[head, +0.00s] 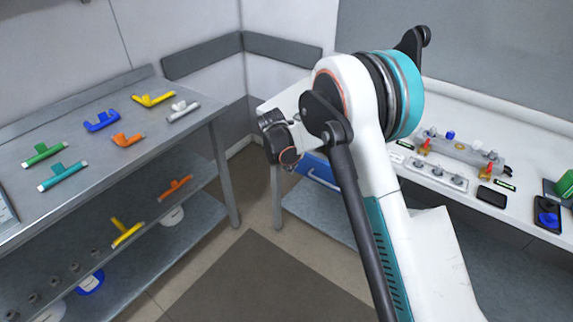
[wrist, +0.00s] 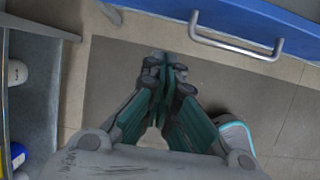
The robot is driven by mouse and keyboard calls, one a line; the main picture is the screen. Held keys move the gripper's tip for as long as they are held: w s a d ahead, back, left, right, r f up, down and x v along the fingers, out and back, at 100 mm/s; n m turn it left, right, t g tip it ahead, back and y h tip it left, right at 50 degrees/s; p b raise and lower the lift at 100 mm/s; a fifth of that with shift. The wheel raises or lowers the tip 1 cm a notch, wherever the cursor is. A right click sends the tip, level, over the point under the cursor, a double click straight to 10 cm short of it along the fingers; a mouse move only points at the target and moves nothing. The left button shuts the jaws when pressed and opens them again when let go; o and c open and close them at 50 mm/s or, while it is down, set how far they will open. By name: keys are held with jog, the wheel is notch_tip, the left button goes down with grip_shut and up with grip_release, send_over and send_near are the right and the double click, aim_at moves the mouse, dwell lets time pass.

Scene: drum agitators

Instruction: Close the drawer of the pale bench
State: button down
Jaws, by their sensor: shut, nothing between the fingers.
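The pale bench (head: 440,118) stands along the right wall in the head view. Its blue drawer (head: 318,169) shows under the left end of the bench top, partly hidden by my arm. In the wrist view the blue drawer front (wrist: 265,22) runs across the top right, with a silver bar handle (wrist: 236,45). My gripper (wrist: 168,66) is shut and empty, its tips below and left of the handle in the picture and apart from it. My arm hides the gripper in the head view. How far the drawer stands out is hard to tell.
A grey metal bench (head: 140,148) with colored pipe-like parts stands at the left, with shelves below. Fixtures, a grey block (head: 460,148) and a dark phone-like item (head: 492,196) lie on the pale bench. Open floor with a dark mat (head: 255,285) lies between the benches.

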aim_at(310, 158)
jog(key=shift+w+d+f+b, duration=0.55)
jog(key=shift+w+d+f, duration=0.1)
jog(key=shift+w+f, duration=0.3)
jog(key=shift+w+d+f+b, duration=0.55)
jog(key=shift+w+f, duration=0.25)
jog(key=shift+f, duration=0.25)
jog(key=shift+w+d+f+b, duration=0.5)
jog(key=shift+w+d+f, duration=0.2)
jog(key=shift+w+f, duration=0.25)
jog(key=shift+s, duration=0.1)
jog(key=w+d, duration=0.1)
jog(key=w, duration=0.1)
jog(key=w+d, duration=0.3)
jog(key=shift+w, duration=0.3)
jog(key=shift+s, duration=0.1)
